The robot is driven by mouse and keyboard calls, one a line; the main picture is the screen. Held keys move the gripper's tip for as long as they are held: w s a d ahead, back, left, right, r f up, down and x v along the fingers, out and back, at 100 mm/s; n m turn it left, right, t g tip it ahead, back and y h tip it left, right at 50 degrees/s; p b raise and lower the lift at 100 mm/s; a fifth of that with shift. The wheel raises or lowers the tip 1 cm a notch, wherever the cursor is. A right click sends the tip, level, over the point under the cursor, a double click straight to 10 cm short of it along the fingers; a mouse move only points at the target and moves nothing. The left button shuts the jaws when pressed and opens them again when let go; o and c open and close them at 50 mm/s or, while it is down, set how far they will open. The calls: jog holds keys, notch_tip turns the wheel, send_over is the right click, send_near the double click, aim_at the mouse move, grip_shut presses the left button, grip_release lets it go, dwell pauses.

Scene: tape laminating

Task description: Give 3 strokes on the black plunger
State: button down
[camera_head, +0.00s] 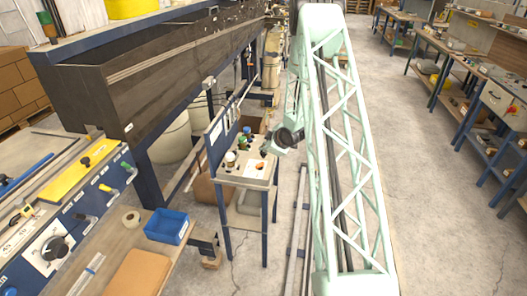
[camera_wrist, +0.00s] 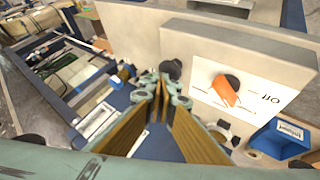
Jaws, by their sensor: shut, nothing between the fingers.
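My gripper (camera_wrist: 158,98) is shut and empty in the wrist view, its brown finger pads meeting at the tips. A black rounded knob (camera_wrist: 172,68) shows just beyond the fingertips. I cannot tell for sure which is the black plunger, or whether the fingertips touch the nearer knob. In the head view my gripper (camera_head: 268,153) is small, over the right side of a small bench (camera_head: 232,178); the black tops are too small to tell apart there.
The bench carries several small parts and a blue upright board (camera_head: 216,138) at its left. A blue bin (camera_wrist: 280,138) is at the right of the wrist view. In the head view, a worktable with a blue bin (camera_head: 170,226) stands front left. Open floor (camera_head: 430,190) lies right.

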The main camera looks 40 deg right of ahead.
jog(key=shift+f, duration=0.25)
jog(key=shift+r, duration=0.25)
dwell(0.3)
jog(key=shift+r, duration=1.5)
jog(key=shift+r+p, duration=0.1)
jog(key=shift+p, duration=0.2)
jog(key=shift+r+p, duration=1)
jog(key=shift+r, duration=1.45)
jog(key=shift+r, duration=0.1)
